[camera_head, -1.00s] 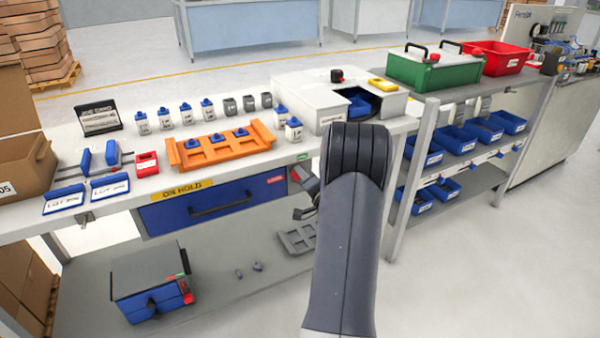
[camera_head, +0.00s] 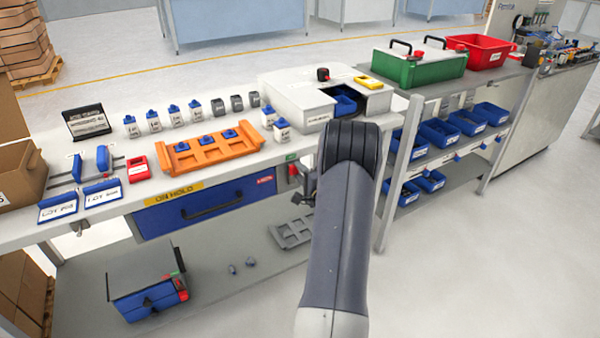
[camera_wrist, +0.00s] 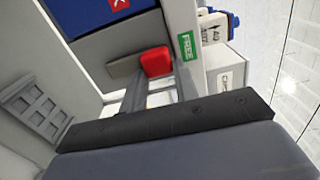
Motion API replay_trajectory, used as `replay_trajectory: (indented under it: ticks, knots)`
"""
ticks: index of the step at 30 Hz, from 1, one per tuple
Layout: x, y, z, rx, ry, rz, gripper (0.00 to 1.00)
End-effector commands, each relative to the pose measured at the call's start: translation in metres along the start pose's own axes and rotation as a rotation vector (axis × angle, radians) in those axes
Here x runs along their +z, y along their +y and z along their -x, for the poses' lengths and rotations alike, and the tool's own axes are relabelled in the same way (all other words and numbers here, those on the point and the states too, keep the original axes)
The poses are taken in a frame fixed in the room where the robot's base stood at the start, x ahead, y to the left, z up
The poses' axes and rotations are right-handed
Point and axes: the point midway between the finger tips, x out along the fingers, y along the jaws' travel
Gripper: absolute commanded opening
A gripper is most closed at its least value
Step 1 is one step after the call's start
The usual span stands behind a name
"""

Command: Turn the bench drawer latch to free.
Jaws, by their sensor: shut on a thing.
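The bench drawer (camera_head: 205,207) is blue with a black handle and appears shut under the bench top. Its latch (camera_head: 293,170) is at the drawer's right end, small and partly hidden by my gripper. In the wrist view the latch has a grey lever and a red end (camera_wrist: 155,63). The red end lies close to the green FREE label (camera_wrist: 188,46), which also shows in the head view (camera_head: 292,157). My gripper (camera_head: 302,186) is at the latch, shut on its red end. The exact finger contact is partly hidden.
A yellow ON HOLD strip (camera_head: 173,194) runs above the drawer. An orange rack (camera_head: 210,150) and a white box (camera_head: 310,97) stand on the bench top. A grey tray (camera_head: 293,232) lies on the lower shelf. A bench leg (camera_head: 398,185) stands right of my arm.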

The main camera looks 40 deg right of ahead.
Motion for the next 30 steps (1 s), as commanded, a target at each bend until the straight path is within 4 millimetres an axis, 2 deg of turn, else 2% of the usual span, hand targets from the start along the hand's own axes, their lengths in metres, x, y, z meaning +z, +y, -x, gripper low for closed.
replay_trajectory:
  ticks: [10, 11, 18, 26, 30]
  knots:
    - [-0.001, 0.001, 0.0, 0.001, 0.003, -0.007, 0.0]
    - [-0.001, 0.001, 0.0, 0.001, 0.003, -0.007, 0.3]
    - [-0.001, 0.001, 0.0, 0.001, 0.002, -0.005, 0.5]
    - [-0.001, 0.0, 0.001, 0.001, 0.001, -0.004, 0.51]
    - [-0.001, 0.001, 0.013, 0.002, 0.003, -0.004, 0.51]
